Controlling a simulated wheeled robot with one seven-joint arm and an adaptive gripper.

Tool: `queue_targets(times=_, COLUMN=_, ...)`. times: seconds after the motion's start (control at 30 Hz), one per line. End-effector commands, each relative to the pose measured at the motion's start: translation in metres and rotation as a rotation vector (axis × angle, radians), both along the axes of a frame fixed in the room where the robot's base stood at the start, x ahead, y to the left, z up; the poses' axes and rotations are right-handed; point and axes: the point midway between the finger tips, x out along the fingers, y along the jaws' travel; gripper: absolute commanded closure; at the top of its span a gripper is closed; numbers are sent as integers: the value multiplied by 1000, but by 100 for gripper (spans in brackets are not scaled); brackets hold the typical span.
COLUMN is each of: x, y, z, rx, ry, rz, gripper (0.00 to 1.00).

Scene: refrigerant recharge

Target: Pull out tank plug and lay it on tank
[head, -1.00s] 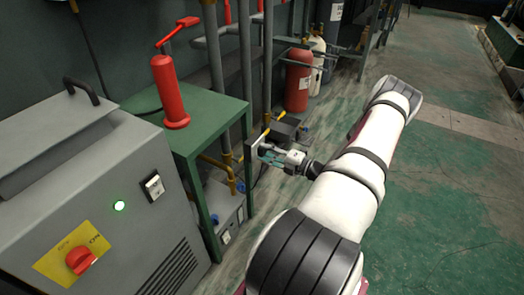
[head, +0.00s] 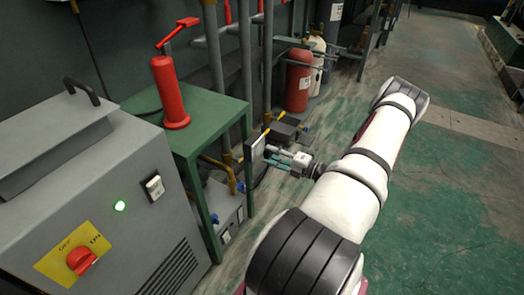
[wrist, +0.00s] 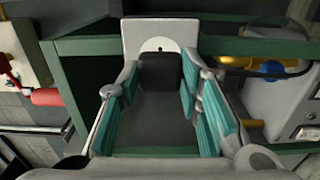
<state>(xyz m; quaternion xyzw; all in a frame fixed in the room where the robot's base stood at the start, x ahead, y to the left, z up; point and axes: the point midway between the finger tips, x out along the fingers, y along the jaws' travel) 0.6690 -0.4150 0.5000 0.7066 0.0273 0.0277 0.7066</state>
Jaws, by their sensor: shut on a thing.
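My gripper (head: 272,157) is beside the green table's right side, low down. In the wrist view its teal-padded fingers (wrist: 162,78) are on both sides of a dark block that stands against a pale plate with a round disc; I take this to be the tank plug (wrist: 160,72). In the head view the plate (head: 257,152) shows edge-on at the fingertips. I cannot tell whether the plug is free of what lies behind it. A red cylinder (head: 298,82) and a white one (head: 317,65) stand further back; which thing is the tank is unclear.
The green table (head: 205,115) carries a red pump-like device (head: 172,95). Grey boxes (head: 228,215) and brass pipes sit beneath it. A grey cabinet (head: 110,190) with a red knob stands at the left. Dark equipment (head: 288,130) is just behind the gripper. Open floor (head: 450,190) lies to the right.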

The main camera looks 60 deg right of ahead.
Motion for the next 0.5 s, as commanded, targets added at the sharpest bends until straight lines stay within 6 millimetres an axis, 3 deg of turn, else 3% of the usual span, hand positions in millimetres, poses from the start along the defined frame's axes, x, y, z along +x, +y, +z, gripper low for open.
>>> queue_targets(times=0.5, x=-19, y=-2, z=0, rx=0, ry=1, rz=0, gripper=100)
